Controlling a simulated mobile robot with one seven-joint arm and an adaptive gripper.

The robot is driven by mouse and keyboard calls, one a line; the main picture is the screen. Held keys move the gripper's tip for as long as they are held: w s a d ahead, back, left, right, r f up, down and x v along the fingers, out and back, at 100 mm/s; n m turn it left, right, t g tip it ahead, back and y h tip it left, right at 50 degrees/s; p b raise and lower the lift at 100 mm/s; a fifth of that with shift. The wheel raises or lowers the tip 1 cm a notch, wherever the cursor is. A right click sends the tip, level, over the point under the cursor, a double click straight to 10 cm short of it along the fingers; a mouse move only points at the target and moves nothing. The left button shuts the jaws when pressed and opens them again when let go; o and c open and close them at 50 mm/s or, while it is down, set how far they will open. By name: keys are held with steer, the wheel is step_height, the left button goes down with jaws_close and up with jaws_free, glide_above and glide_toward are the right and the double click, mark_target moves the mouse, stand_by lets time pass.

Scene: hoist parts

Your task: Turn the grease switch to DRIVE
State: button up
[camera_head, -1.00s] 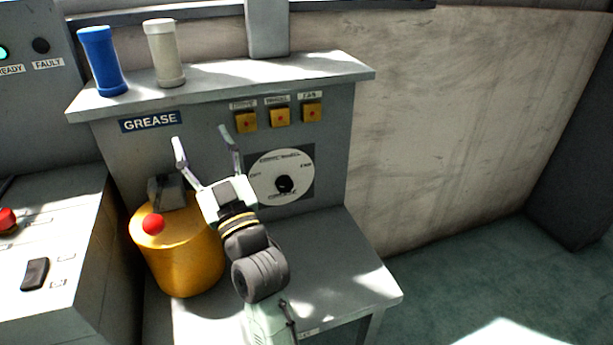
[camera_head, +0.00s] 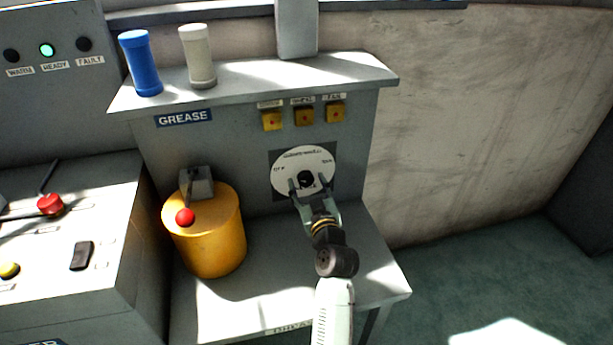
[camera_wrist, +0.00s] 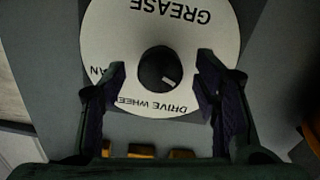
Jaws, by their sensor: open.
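The grease switch is a black knob (camera_head: 306,179) in the middle of a white round dial (camera_head: 290,158) on the grey cabinet front. The wrist view shows the dial upside down, with GREASE at the top, DRIVE WHEEL at the bottom and FAN partly seen at the left. There the knob (camera_wrist: 154,68) has a pale mark pointing to the lower right, between the dial's right side and DRIVE WHEEL. My gripper (camera_head: 308,188) is open in front of the dial. In the wrist view its fingertips (camera_wrist: 160,67) lie either side of the knob, with gaps on both sides.
Three yellow square buttons (camera_head: 304,117) sit above the dial. A yellow drum (camera_head: 210,240) with a red-knobbed lever (camera_head: 185,216) stands on the shelf to the left. Blue (camera_head: 140,64) and beige (camera_head: 198,56) cylinders stand on the top ledge. Floor is clear at the right.

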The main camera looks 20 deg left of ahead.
steer(key=shift+x, duration=0.95)
steer(key=c, duration=1.1)
steer(key=shift+c, duration=0.2)
steer(key=shift+m, duration=0.4)
steer(key=m, duration=0.3)
steer(key=shift+m+p, duration=0.3)
steer(key=shift+p, duration=0.05)
steer(key=shift+m+p, duration=0.55)
steer(key=shift+m, duration=1.65)
